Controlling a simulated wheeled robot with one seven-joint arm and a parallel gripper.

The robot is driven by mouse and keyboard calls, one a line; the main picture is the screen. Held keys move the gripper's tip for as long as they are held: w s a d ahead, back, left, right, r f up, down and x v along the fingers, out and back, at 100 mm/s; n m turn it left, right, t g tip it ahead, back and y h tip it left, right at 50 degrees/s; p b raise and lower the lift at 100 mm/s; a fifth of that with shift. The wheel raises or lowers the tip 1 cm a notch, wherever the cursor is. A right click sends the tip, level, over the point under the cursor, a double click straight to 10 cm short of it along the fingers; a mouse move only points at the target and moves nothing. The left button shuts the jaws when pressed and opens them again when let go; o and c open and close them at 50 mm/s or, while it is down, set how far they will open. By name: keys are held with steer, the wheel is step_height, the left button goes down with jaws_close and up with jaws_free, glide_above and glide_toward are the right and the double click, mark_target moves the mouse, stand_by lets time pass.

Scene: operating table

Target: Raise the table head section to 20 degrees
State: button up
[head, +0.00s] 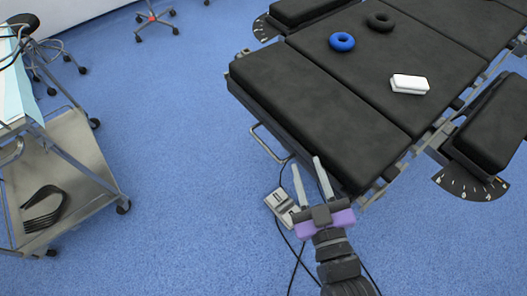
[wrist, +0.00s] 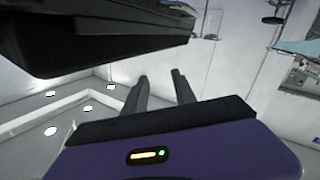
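The operating table's black padded end section (head: 320,115), which looks like the head section, lies about level with the rest of the table. A metal bar handle (head: 268,146) sticks out from its near edge. The dark underside and edge of a table section (wrist: 90,45) fill the upper left there. I cannot tell whether a finger touches the table.
A blue ring (head: 342,42), a black ring (head: 380,21) and a white block (head: 410,84) lie on the table. A grey foot pedal (head: 283,208) with cables is on the floor. A metal trolley (head: 75,150) stands left; blue floor (head: 180,110) between is clear.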

steer(key=w+a+f+n+g+y+b, duration=0.1)
steer(key=w+a+f+n+y+b, duration=0.1)
steer(key=w+a+f+n, duration=0.4)
steer(key=n+g, duration=0.2)
steer(key=n, duration=0.1)
glide_toward(263, 144)
steer(key=w+f, duration=0.1)
steer(key=w, duration=0.1)
steer(key=shift+a+x, duration=0.15)
steer(key=shift+x, duration=1.9)
steer(key=shift+a+x, duration=0.1)
steer(key=shift+x, duration=1.9)
steer(key=shift+s, duration=0.1)
jaws_close()
